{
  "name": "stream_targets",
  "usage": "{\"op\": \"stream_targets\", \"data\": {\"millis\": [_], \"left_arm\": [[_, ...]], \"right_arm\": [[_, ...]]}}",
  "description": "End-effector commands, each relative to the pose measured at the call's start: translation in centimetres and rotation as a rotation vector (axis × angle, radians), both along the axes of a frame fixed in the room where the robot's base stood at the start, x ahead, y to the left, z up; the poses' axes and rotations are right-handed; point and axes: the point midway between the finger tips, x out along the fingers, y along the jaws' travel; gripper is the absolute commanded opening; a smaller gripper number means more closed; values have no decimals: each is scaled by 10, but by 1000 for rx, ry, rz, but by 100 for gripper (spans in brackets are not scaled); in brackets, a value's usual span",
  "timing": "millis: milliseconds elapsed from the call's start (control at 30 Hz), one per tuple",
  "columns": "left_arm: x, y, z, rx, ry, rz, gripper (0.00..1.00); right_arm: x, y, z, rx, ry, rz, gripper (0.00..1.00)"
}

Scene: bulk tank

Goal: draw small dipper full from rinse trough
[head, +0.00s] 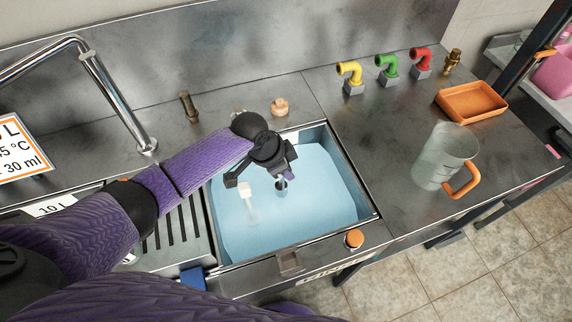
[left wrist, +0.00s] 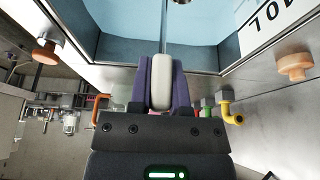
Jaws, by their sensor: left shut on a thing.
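The rinse trough (head: 366,200) is a sunken metal basin with pale blue liquid in it. My right gripper is not in view.
An orange knob (head: 354,238) is on the front rim. A clear jug (head: 444,155) and an orange tray (head: 472,102) stand to the right. A tap (head: 105,90) rises at the left.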

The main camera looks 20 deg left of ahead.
Motion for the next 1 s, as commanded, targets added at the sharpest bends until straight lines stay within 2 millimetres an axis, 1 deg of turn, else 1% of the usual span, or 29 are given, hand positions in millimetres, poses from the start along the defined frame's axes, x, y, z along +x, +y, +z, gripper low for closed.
{"op": "stream_targets", "data": {"millis": [33, 100, 1000], "left_arm": [[0, 0, -6, -1, 1, 0, 0], [0, 0, -11, 0, 2, 1, 0], [0, 0, -73, 0, 2, 1, 0]], "right_arm": [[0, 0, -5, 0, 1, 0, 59], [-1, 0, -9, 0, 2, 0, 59], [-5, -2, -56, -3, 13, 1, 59]]}}
